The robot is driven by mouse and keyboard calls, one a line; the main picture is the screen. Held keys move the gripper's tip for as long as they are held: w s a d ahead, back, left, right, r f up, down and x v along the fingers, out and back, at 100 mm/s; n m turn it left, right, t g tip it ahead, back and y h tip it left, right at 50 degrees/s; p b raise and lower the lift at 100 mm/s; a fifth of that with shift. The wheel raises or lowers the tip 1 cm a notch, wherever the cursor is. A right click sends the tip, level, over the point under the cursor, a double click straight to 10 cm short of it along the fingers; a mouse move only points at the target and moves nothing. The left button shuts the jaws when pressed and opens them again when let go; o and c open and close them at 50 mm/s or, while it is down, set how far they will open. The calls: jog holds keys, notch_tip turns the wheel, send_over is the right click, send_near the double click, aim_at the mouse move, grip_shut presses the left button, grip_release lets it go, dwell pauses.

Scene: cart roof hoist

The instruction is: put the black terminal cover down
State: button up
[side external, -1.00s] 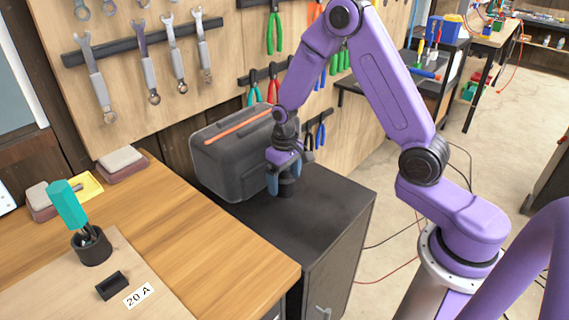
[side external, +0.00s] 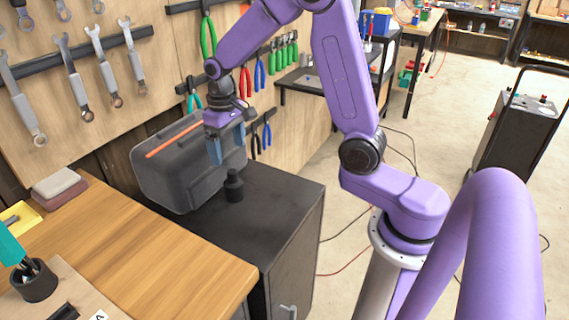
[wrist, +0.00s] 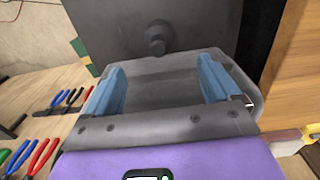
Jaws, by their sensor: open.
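The black terminal cover (side external: 234,188) stands upright on the dark cabinet top (side external: 270,215), a narrow knob on a wider base. It also shows in the wrist view (wrist: 157,40), ahead of and between my fingertips. My gripper (side external: 227,156) has blue fingers. It is open and empty, above the cover and apart from it. In the wrist view my gripper (wrist: 160,64) shows both fingers spread with a clear gap between them.
A dark grey toolbox (side external: 165,178) with an orange strip stands close behind my gripper at the cabinet's back left. A wooden bench (side external: 150,255) adjoins the cabinet on the left. Pliers (side external: 246,83) hang on the wall behind. The front of the cabinet top is clear.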

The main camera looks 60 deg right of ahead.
jog(key=s+a+r+n, duration=0.3)
jog(key=s+a+n, duration=0.35)
jog(key=s, duration=0.65)
jog(key=s+n, duration=0.5)
jog(key=s, duration=1)
jog(key=shift+d+r, duration=0.15)
jog(key=shift+r, duration=0.25)
jog(key=shift+s+d+n, duration=0.15)
jog(key=shift+s+n, duration=0.3)
jog(key=shift+s, duration=0.05)
jog(key=c, duration=0.6)
